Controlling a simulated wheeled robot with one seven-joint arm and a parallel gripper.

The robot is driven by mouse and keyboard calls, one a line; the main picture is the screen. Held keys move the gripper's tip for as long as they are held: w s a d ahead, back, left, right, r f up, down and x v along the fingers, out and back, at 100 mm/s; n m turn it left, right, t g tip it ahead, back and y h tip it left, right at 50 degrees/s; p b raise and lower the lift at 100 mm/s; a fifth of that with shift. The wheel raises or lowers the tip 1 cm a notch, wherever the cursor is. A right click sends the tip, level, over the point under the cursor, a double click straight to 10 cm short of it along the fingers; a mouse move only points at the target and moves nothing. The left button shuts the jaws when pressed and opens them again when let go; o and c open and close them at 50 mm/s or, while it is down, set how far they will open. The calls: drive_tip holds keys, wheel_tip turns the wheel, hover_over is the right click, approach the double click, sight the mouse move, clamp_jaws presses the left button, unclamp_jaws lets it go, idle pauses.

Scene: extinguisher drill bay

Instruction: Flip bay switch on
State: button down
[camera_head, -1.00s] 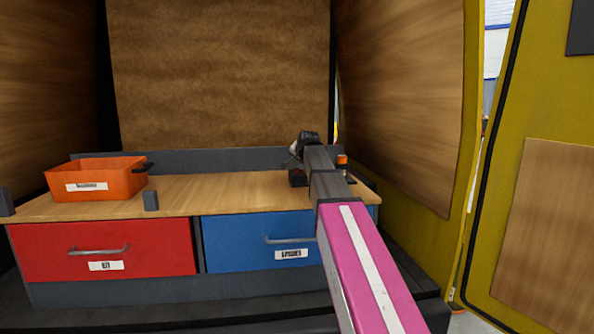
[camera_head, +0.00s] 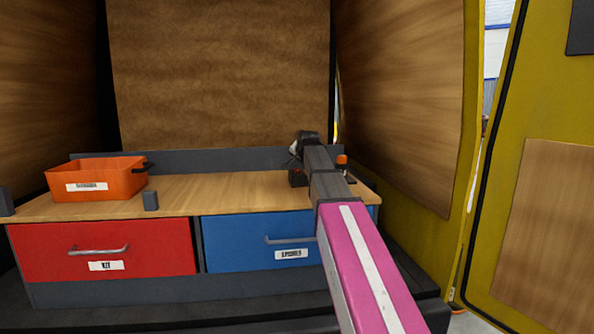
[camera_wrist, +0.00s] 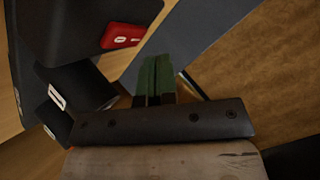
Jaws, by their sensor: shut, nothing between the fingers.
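My gripper (camera_wrist: 157,64) shows in the wrist view with its two green fingers shut together and nothing between them. Their tips are over the edge of a grey strip. Up and left of the tips is a red part with a white mark (camera_wrist: 122,36), set against a dark housing (camera_wrist: 85,30). It looks like a switch, but I cannot tell its position. The fingertips look apart from it. In the head view my arm reaches to the right end of the worktop and hides the gripper. A dark block (camera_head: 297,178) shows partly beside the arm there.
Dark pieces with white marks (camera_wrist: 57,97) lie left of my fingers. An orange-topped part (camera_head: 342,160) stands just right of my arm. An orange bin (camera_head: 97,178) sits on the worktop's left (camera_head: 220,190), above red (camera_head: 110,250) and blue (camera_head: 235,240) drawers. The worktop's middle is clear.

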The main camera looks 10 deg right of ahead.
sight(299, 170)
drive_tip(key=shift+f, duration=0.1)
drive_tip(key=shift+w+f, duration=0.1)
drive_tip(key=shift+f, duration=0.2)
drive_tip(key=shift+f, duration=0.3)
idle(0.7)
drive_tip(key=shift+r, duration=0.1)
drive_tip(key=shift+r, duration=0.65)
drive_tip(key=shift+s+r, duration=0.25)
drive_tip(key=shift+r, duration=1)
drive_tip(key=shift+s+r, duration=0.2)
drive_tip(key=shift+r, duration=1.05)
drive_tip(key=shift+s, duration=0.1)
